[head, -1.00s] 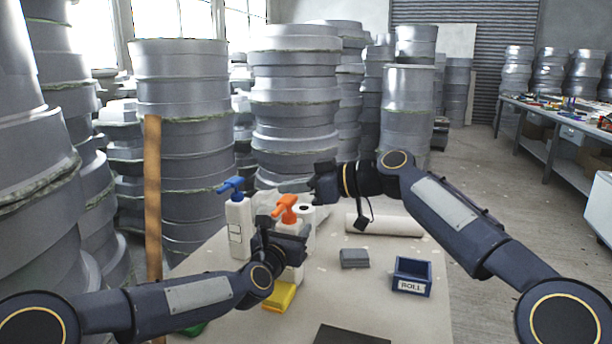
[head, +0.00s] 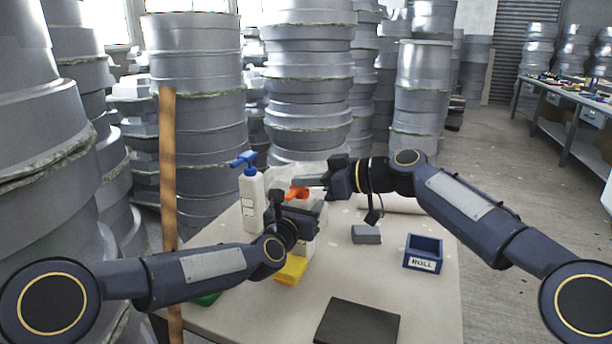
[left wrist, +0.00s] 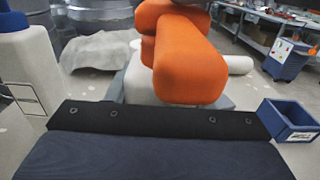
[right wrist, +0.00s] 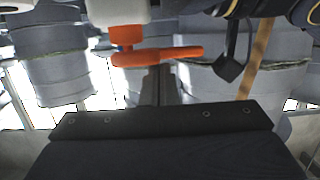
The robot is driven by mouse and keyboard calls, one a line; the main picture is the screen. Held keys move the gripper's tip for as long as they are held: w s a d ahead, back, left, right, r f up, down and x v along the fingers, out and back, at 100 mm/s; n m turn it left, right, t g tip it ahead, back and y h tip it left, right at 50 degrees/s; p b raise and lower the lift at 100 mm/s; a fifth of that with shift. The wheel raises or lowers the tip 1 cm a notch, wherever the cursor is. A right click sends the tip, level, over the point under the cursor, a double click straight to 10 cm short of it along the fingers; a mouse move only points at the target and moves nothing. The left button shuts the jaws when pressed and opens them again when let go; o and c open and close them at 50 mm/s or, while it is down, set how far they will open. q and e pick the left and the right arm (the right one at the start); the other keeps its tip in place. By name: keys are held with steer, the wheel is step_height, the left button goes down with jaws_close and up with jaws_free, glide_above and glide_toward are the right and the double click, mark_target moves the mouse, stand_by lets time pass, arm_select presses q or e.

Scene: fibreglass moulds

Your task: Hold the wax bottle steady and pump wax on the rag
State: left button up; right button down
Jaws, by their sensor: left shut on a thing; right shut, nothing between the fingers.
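The bottle with the orange pump (head: 297,193) stands upright on the table; its white body is mostly hidden by my grippers. My left gripper (head: 306,213) is shut on this bottle below the pump head. The orange pump fills the upper middle of the left wrist view (left wrist: 185,60). My right gripper (head: 305,180) is shut and empty, its fingertips directly over the orange pump head and seemingly touching it. The pump also shows in the right wrist view (right wrist: 155,55), upside down. A crumpled pale cloth (left wrist: 95,55), perhaps the rag, lies behind the bottle.
A white bottle with a blue pump (head: 251,200) stands to the left. A yellow block (head: 291,269), a grey block (head: 366,234), a blue bin labelled ROLL (head: 423,252) and a dark flat pad (head: 357,322) lie on the table (head: 345,275). Stacked grey moulds (head: 308,80) stand behind.

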steer(key=s+d+r, duration=0.3)
steer(key=d+r, duration=0.3)
steer(key=d, duration=0.3)
steer(key=shift+s+r, duration=0.25)
steer(key=shift+s, duration=0.1)
stand_by(1.1)
arm_select(q)
steer(key=o, duration=1.2)
